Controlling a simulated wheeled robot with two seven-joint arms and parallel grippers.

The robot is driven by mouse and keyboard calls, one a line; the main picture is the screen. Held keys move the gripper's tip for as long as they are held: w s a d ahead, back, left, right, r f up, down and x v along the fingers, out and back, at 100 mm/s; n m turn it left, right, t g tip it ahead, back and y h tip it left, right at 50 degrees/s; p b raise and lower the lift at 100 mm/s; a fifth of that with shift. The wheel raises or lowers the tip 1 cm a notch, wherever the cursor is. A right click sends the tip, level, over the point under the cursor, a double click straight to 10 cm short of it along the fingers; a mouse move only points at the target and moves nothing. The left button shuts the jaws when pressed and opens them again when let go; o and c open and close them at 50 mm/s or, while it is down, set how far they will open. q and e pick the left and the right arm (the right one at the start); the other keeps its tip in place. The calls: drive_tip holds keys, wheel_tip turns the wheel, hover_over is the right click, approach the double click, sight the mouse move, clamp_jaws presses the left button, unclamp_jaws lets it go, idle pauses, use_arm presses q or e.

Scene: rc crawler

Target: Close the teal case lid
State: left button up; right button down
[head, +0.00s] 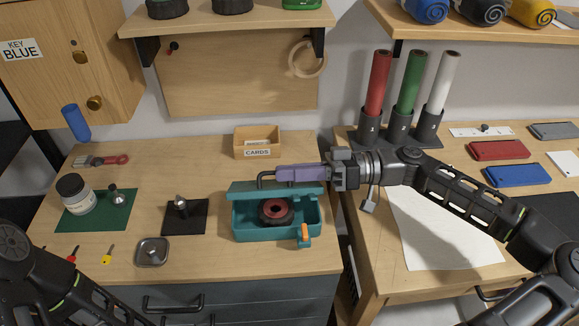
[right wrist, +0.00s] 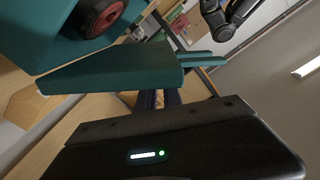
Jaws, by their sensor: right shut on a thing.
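The teal case (head: 312,232) sits on the left workbench near its right end, and a wheel with a red hub (head: 275,210) lies inside. Its teal lid (head: 242,189) is raised along the back edge, so the inside shows. The lid also shows in the right wrist view (right wrist: 120,78), with the wheel (right wrist: 100,14) in the case beyond it. The exact grip is partly hidden. Only links of my left arm show at lower left.
An orange latch (head: 304,236) is on the case front. A card box (head: 257,141) stands behind the case. A black mat (head: 184,222) with a metal part and a metal dish (head: 152,252) lie to the left. A gap separates the two benches.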

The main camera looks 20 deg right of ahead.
sight(292, 187)
drive_tip(key=s+f+n+b, duration=0.2)
drive_tip(key=n, duration=0.1)
drive_tip(key=shift+s+a+f, duration=0.1)
drive_tip(key=shift+a+f, duration=0.1)
drive_tip(key=shift+a, duration=0.05)
drive_tip(key=shift+s+a+f+b, duration=0.2)
drive_tip(key=shift+s+f+b, duration=0.5)
drive_tip(key=shift+f+b, duration=0.1)
drive_tip(key=c, duration=1.5)
unclamp_jaws()
drive_tip(key=shift+c, duration=0.2)
drive_tip(key=shift+d, duration=0.1)
drive_tip(key=v, duration=0.7)
drive_tip(key=shift+s+d+b, duration=0.15)
drive_tip(key=shift+d+b, duration=0.1)
drive_tip(key=shift+b, duration=0.1)
